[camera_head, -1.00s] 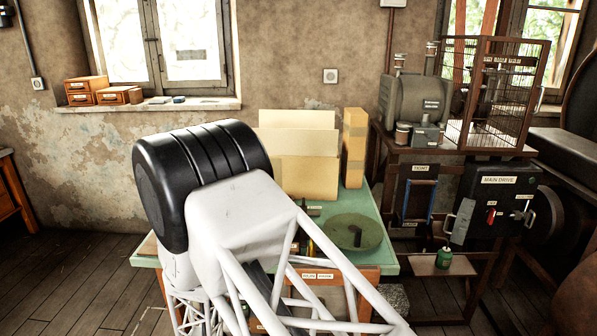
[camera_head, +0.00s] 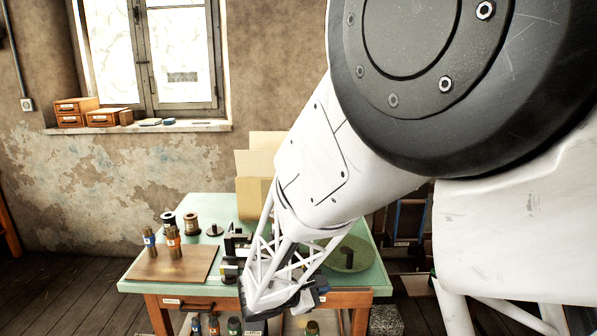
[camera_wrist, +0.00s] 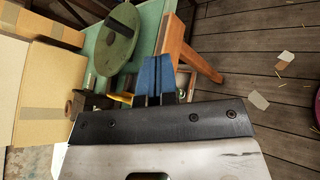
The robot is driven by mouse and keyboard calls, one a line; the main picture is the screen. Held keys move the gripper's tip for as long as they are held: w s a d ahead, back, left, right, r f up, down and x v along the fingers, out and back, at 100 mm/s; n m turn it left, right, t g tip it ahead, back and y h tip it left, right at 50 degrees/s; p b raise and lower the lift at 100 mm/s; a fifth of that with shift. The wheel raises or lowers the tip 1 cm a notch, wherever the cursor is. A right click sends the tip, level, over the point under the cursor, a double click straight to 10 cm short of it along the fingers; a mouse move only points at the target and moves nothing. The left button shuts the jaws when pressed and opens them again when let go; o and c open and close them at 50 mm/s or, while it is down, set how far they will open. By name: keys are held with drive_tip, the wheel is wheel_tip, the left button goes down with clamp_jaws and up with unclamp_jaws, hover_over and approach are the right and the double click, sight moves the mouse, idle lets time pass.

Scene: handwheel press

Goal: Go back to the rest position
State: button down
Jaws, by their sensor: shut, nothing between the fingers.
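My gripper (camera_wrist: 154,66) shows in the wrist view as two blue-faced fingers close together, with nothing held. In the head view my arm crosses the right half of the picture, and its latticed end hangs at the front edge of the green-topped table (camera_head: 205,205). The fingers are hard to make out there. The wrist view shows the green round plate (camera_wrist: 115,38) on the table just beyond the fingers, apart from them. No press handwheel is clearly visible.
A wooden board (camera_head: 150,265) with two bottles lies at the table's left. Spools (camera_head: 191,224) stand behind it. Cardboard boxes (camera_head: 254,195) stand at the back. Several bottles (camera_head: 234,325) sit below the front edge. Floor left of the table is clear.

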drive_tip(key=s+d+r+m+g+y, duration=0.1)
drive_tip(key=s+d+r+m+g, duration=0.35)
drive_tip(key=s+d, duration=0.3)
drive_tip(key=s+d+r+m+y, duration=0.1)
drive_tip(key=s+r+m+y, duration=0.2)
drive_tip(key=s, duration=0.4)
drive_tip(key=s+d+r+m+y, duration=0.2)
drive_tip(key=s+r+m+y, duration=0.1)
drive_tip(key=s+m, duration=0.3)
drive_tip(key=s+d+r+m+y, duration=0.2)
drive_tip(key=s+r+m+y, duration=0.2)
drive_tip(key=s, duration=0.5)
drive_tip(key=shift+s+d+m+y, duration=0.15)
drive_tip(key=shift+m+y, duration=0.25)
drive_tip(key=shift+m, duration=0.05)
